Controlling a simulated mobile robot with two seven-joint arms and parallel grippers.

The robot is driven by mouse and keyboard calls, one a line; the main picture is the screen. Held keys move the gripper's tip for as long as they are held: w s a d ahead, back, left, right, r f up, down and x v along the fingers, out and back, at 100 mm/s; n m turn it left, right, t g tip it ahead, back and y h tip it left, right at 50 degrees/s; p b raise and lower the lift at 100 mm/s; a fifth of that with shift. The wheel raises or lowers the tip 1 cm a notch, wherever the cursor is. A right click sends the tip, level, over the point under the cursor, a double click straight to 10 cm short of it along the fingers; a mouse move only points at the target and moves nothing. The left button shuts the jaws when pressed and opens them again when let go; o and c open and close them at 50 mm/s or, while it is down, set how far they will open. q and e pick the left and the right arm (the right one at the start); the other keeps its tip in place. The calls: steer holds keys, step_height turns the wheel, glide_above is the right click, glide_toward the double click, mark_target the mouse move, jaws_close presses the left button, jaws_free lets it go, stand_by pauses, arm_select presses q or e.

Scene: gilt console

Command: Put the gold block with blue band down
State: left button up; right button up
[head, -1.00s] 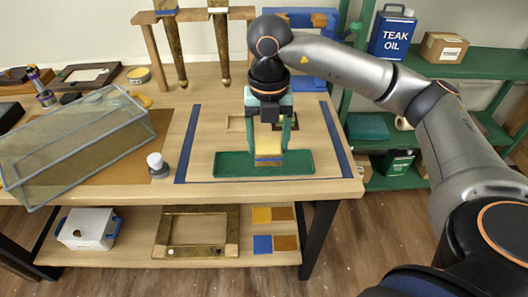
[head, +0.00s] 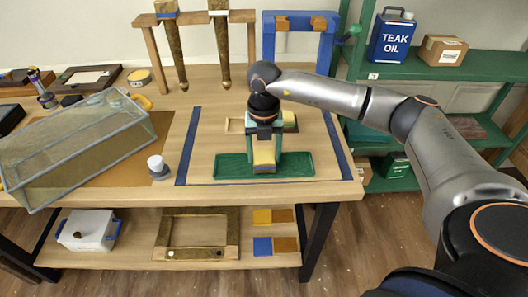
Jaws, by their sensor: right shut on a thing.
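The gold block with blue band (head: 264,157) is upright between the fingers of my right gripper (head: 264,150), with the blue band at its lower end. My right gripper is shut on it and points down. The block shows over the green tray (head: 226,167) on the workbench, near the tray's middle. I cannot tell whether its bottom touches the tray floor. The rest of the tray looks empty. My left gripper is not in view.
Behind the gripper lies a small wooden frame (head: 236,125), partly hidden. A glass case (head: 75,150) and a white-capped jar (head: 157,165) stand to the left. A blue stand (head: 269,45) is at the back. Bare bench surrounds the tray.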

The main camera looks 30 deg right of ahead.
mark_target(264, 156)
steer(key=shift+f, duration=0.15)
steer(key=o, duration=1.3)
steer(key=shift+c, duration=0.2)
steer(key=shift+o, duration=0.5)
steer(key=shift+r, duration=0.45)
step_height(264, 156, up, 12)
steer(key=shift+f, duration=0.25)
